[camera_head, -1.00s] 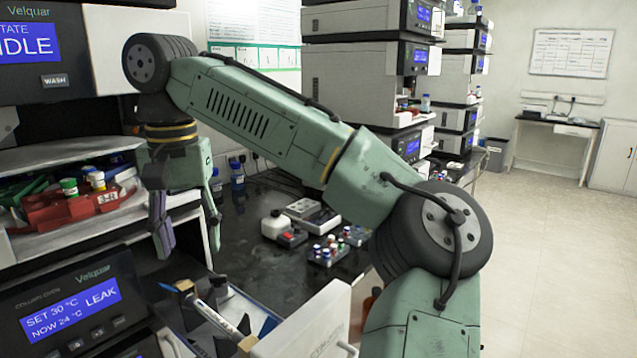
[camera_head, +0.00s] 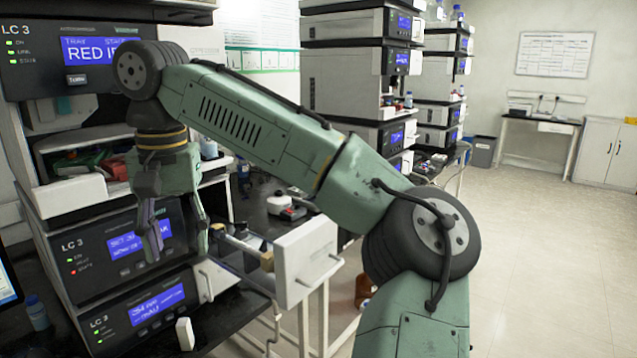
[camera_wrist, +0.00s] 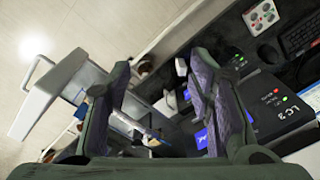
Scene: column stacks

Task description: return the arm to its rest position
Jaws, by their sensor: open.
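My green arm stretches across the head view from the lower right up to a raised elbow and wrist at the upper left. My gripper (camera_head: 172,232) hangs down from the wrist, in front of the stacked instrument marked LC 3. It is open, with a gap between the two fingers and nothing held. In the wrist view my gripper (camera_wrist: 160,95) shows its two purple-padded fingers apart. An open drawer with a white front (camera_head: 303,262) stands to the right of the gripper; it also shows in the wrist view (camera_wrist: 38,100).
The LC 3 stack's lower module (camera_head: 150,310) is close below the gripper. A tray (camera_head: 70,190) juts out from the stack at left. A black bench (camera_head: 255,205) holds small items behind the arm. Open floor (camera_head: 540,250) lies at right.

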